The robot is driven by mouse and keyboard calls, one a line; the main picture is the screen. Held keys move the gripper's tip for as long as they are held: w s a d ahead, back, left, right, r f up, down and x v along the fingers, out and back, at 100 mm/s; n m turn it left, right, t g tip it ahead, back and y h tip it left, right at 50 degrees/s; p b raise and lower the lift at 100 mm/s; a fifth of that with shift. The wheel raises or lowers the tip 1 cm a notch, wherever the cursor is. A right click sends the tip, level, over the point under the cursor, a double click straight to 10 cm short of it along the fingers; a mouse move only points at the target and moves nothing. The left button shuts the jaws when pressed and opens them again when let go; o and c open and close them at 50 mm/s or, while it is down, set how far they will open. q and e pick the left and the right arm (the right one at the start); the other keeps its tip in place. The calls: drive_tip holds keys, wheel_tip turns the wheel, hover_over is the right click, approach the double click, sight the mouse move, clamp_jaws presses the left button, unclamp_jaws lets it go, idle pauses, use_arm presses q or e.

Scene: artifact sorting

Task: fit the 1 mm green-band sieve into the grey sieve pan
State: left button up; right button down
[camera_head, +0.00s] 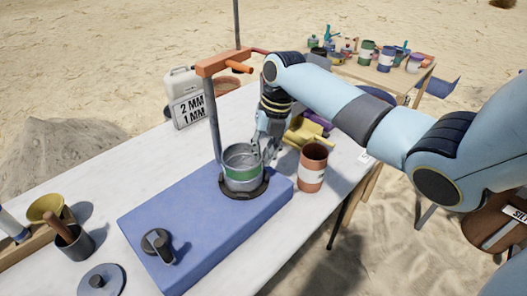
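The green-band sieve (243,172) is a round, open-topped metal cylinder. It stands upright over a black ring (264,188) on a blue base (185,228), beside the post of a stand. I cannot pick out a separate grey sieve pan; any pan under the sieve blends with it or is hidden. My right gripper (264,147) points down at the sieve's right rim, very close to it or touching. Its fingers are small and partly overlap the rim, so I cannot tell whether they grip it. My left gripper is out of view.
A rust-red banded can (312,167) stands just right of the base, with yellow (304,131) items behind. An orange-topped stand (214,100) rises behind the sieve. A white jug with a "2 MM 1 MM" sign (193,109) stands behind; a grey cup (75,242) is at left.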

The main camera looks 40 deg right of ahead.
drive_tip(key=c, duration=1.4)
unclamp_jaws()
wheel_tip(320, 180, up, 12)
drive_tip(key=s+d, duration=0.1)
drive_tip(key=d, duration=0.1)
drive_tip(key=shift+f, duration=0.15)
drive_tip(key=shift+s, duration=0.1)
